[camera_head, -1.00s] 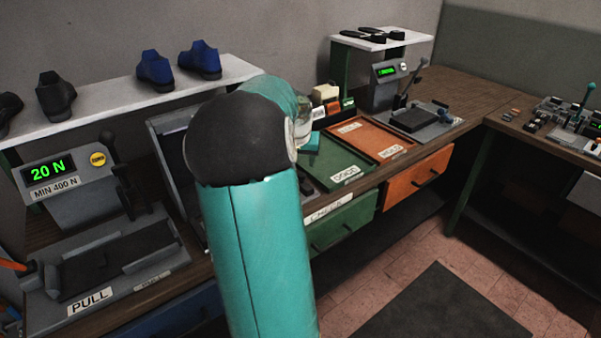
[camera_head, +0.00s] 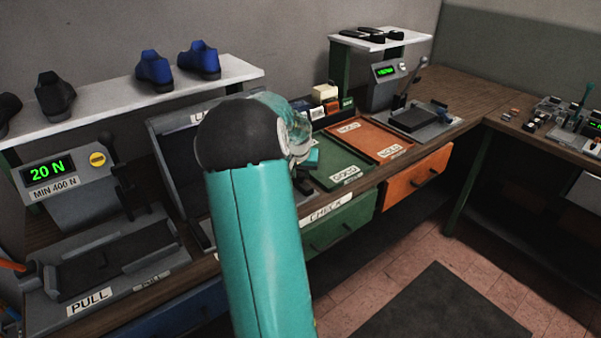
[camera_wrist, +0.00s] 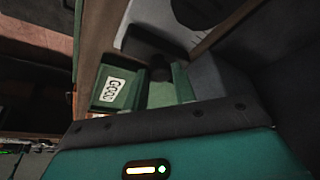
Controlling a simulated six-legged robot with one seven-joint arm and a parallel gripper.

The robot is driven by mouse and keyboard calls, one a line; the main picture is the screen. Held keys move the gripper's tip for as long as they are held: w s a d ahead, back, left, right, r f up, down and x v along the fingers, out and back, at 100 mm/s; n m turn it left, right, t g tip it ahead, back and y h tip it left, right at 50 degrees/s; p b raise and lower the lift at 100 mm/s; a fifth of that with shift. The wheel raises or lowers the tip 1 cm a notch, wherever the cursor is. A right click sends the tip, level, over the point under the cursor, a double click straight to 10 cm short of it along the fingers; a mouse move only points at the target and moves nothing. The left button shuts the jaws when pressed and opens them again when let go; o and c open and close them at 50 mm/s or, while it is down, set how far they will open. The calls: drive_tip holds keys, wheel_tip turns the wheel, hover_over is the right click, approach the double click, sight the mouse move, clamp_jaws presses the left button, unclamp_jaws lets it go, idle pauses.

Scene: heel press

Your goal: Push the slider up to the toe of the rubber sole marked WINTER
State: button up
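No sole with a readable WINTER mark shows, and I cannot make out the slider in either view. Several dark soles (camera_head: 375,36) lie on the small white shelf at the back right in the head view. A grey case (camera_head: 178,150) with a partly hidden label stands behind my arm. My gripper (camera_head: 303,181) is mostly hidden behind my arm, low by the left side of the green tray (camera_head: 334,181). In the wrist view that tray (camera_wrist: 100,99) shows a GOOD label beside dark parts, and the finger gap is not clear.
The pull tester (camera_head: 65,190), reading 20 N, stands at the left. A red-brown tray (camera_head: 374,147) lies right of the green one. A lever press (camera_head: 422,118) stands farther right. Shoes (camera_head: 153,67) stand on the long white shelf. Open floor (camera_head: 372,277) lies in front.

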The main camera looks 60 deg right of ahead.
drive_tip(key=shift+w+a, duration=0.35)
drive_tip(key=shift+a, duration=0.35)
drive_tip(key=shift+w+a, duration=0.35)
drive_tip(key=shift+a, duration=0.35)
drive_tip(key=o, duration=0.8)
drive_tip(key=shift+c, duration=0.2)
drive_tip(key=shift+r, duration=0.15)
drive_tip(key=v, duration=1.3)
drive_tip(key=shift+r, duration=0.25)
drive_tip(key=shift+s, duration=0.1)
